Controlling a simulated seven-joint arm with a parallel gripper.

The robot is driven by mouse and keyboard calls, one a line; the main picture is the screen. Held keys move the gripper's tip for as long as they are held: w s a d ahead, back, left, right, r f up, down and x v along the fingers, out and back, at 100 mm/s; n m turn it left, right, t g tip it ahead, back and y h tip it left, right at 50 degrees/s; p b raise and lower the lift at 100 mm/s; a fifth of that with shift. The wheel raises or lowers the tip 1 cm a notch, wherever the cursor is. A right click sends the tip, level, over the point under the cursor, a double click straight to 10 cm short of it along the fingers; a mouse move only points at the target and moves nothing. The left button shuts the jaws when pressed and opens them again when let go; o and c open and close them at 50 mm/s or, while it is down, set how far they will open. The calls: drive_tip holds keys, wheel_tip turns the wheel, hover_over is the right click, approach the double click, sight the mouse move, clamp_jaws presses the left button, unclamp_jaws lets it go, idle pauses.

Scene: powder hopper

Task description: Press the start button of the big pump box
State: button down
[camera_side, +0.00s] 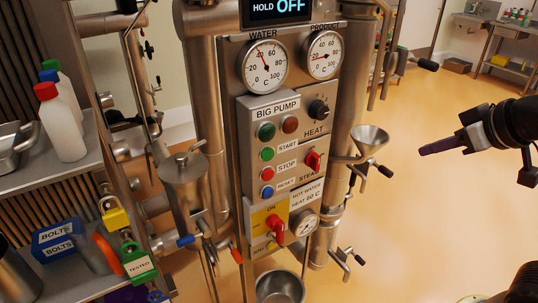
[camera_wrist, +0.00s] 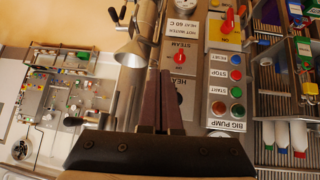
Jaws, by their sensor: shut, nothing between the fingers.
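The big pump box (camera_side: 253,117) is a grey panel in the middle of the side view. Its green start button (camera_side: 267,154) sits beside the START label, above the red stop button (camera_side: 267,174) and blue reset button (camera_side: 267,191). In the wrist view the box appears upside down, with the green start button (camera_wrist: 236,91) right of the fingers. My gripper (camera_side: 424,151) is shut and empty, well to the right of the box and apart from it. In the wrist view the gripper's dark fingers (camera_wrist: 158,75) lie together, covering part of the HEAT panel.
A metal funnel (camera_side: 370,138) stands out between the panel and my gripper. A shelf (camera_side: 85,160) with bottles and padlocks is at left. Open floor lies at right.

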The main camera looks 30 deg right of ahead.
sight(268, 155)
drive_tip(key=w+a+n+t+y, duration=0.2)
drive_tip(key=w+a+n, duration=0.3)
drive_tip(key=w+a, duration=0.6)
drive_tip(key=s+a+f+n+g+y, duration=0.1)
drive_tip(key=s+a+f+n+y, duration=0.1)
drive_tip(key=a+f, duration=0.4)
drive_tip(key=a+n, duration=0.1)
drive_tip(key=a, duration=0.3)
drive_tip(key=shift+a+g, duration=0.2)
drive_tip(key=shift+g, duration=0.1)
drive_tip(key=shift+w+r, duration=0.1)
drive_tip(key=shift+w, duration=4.3)
drive_tip(key=shift+w, duration=0.1)
drive_tip(key=shift+w, duration=0.3)
